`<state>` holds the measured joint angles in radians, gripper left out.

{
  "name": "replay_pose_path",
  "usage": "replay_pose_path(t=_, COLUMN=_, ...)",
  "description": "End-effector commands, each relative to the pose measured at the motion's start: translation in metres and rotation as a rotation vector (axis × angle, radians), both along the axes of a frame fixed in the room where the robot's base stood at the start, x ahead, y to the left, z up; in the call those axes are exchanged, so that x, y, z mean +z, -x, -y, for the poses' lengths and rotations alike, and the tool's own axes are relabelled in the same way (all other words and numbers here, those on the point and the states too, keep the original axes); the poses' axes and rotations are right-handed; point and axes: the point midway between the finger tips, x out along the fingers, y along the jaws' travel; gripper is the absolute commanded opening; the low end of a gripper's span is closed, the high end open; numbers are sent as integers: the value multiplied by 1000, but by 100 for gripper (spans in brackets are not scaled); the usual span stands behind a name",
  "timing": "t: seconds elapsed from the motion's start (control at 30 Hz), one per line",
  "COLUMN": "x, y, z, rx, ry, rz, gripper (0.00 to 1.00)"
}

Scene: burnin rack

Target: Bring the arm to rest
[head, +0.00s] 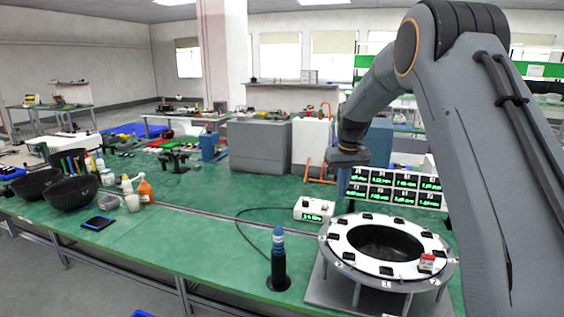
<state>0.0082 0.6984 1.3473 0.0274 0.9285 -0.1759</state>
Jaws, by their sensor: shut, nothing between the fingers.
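My grey arm rises on the right side of the head view, bends at an elbow near the top and comes down to its wrist near the middle. The wrist end is in the air, in front of a white cabinet (311,140) and a blue cabinet (377,147) at the back. I cannot make out the gripper's fingers; the wrist seems to hide them. The arm's end looks clear of the round rack and the bench things below it.
A ring-shaped white rack (343,229) with dark sockets stands at the front right; a small red-and-white piece (427,263) sits on it. Left of it are a dark upright cylinder (278,265) and a white meter (314,209). Green displays (397,187) stand behind. Black bowls (72,191) are at left.

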Motion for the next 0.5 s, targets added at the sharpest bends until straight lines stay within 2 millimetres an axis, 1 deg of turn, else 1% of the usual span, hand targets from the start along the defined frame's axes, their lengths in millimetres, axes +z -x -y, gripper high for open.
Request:
replay_pose_path(t=0.03, x=3, y=16, z=0, rx=-6, ry=1, rz=2, gripper=0)
replay_pose_path(t=0.07, x=3, y=25, z=0, rx=-12, ry=0, rz=3, gripper=0)
replay_pose_path(t=0.17, x=3, y=64, z=0, rx=-33, ry=0, rz=12, gripper=0)
replay_pose_path(t=0.2, x=2, y=81, z=0, rx=-41, ry=0, rz=15, gripper=0)
replay_pose_path(t=0.27, x=1, y=108, z=0, rx=-54, ry=0, rz=22, gripper=0)
replay_pose_path(t=0.3, x=-1, y=126, z=0, rx=-62, ry=0, rz=26, gripper=0)
replay_pose_path(t=0.37, x=-4, y=155, z=0, rx=-74, ry=-1, rz=31, gripper=0)
replay_pose_path(t=0.4, x=-6, y=175, z=0, rx=-83, ry=-2, rz=34, gripper=0)
replay_pose_path(t=0.47, x=-10, y=203, z=0, rx=-93, ry=-3, rz=40, gripper=0)
replay_pose_path(t=0.5, x=-13, y=221, z=0, rx=-100, ry=-3, rz=42, gripper=0)
